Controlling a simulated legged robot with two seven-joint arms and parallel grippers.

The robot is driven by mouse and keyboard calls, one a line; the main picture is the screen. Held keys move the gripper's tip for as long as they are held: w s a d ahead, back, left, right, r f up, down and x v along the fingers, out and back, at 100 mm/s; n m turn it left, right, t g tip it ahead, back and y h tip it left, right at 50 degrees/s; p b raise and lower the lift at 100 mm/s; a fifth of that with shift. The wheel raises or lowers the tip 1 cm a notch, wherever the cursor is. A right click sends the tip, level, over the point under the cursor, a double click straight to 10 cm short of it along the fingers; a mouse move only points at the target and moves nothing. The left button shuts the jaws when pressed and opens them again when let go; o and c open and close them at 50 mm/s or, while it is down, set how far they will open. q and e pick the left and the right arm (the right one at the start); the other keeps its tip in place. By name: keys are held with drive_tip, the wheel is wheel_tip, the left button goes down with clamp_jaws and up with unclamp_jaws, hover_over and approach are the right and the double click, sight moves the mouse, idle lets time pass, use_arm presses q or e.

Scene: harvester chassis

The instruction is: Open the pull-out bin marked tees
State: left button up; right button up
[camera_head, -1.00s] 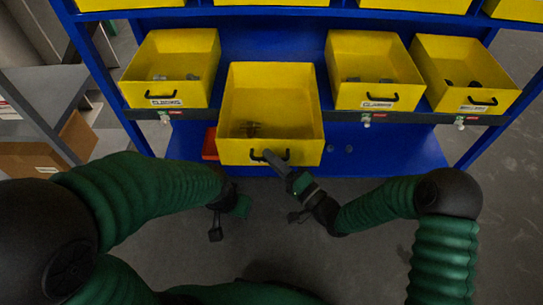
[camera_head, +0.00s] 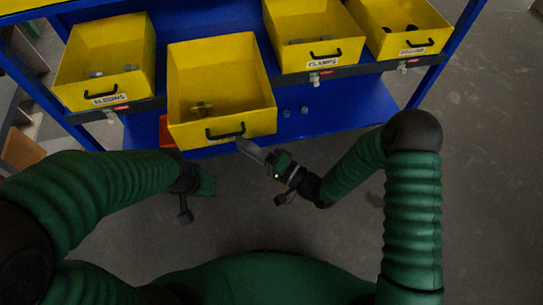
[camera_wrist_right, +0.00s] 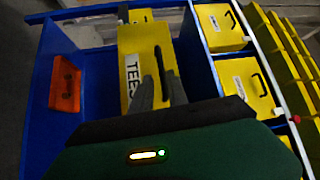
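The yellow tees bin (camera_head: 222,97) stands pulled out past its neighbours on the blue rack, with a few small fittings inside. Its black handle (camera_head: 225,132) is on the front. In the right wrist view the bin (camera_wrist_right: 147,40) shows its TEES label (camera_wrist_right: 132,76). My right gripper (camera_head: 243,146) is just below and right of the handle. In the wrist view its two fingers (camera_wrist_right: 160,88) are apart, with yellow bin front between them. Whether they touch the handle is unclear. My left gripper (camera_head: 186,212) hangs below the bin, away from it; its fingers are too dark to read.
The elbows bin (camera_head: 105,65) is to the left, the clamps bin (camera_head: 315,38) and another yellow bin (camera_head: 400,28) to the right, all further in. A red bin (camera_head: 166,132) sits on the blue lower shelf (camera_head: 310,118). Grey floor is open at right.

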drive_tip(key=p+v, duration=0.1)
drive_tip(key=v, duration=1)
drive_tip(key=shift+p, duration=0.3)
